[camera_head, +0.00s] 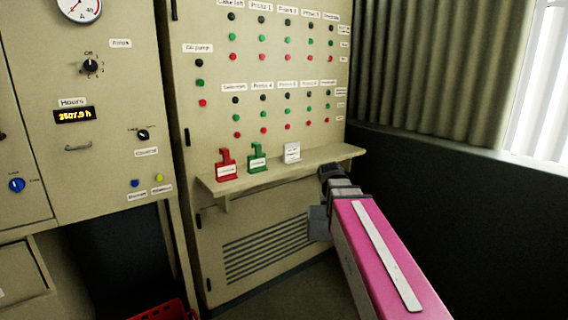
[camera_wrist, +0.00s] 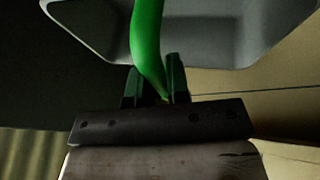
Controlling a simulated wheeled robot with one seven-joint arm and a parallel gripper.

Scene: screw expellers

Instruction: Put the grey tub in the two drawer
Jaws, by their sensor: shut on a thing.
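In the wrist view my gripper (camera_wrist: 154,82) is shut on a curved green strip (camera_wrist: 147,35), which looks like a handle. The grey tub (camera_wrist: 85,25) shows just beyond the fingers, with its rounded rim cut off by the top edge. The strip passes in front of the tub; where it joins the tub is out of view. In the head view my gripper (camera_head: 330,178) is off the right front of the wall shelf, its fingertips hard to make out. I cannot clearly tell the tub there. No drawer marked two is readable.
A narrow shelf (camera_head: 248,184) on the cabinet holds a red tag holder (camera_head: 227,165), a green one (camera_head: 257,159) and a white one (camera_head: 292,153). A drawer-like front (camera_head: 20,275) is at lower left. A red crate (camera_head: 160,312) is on the floor. A dark wall (camera_head: 460,200) stands right.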

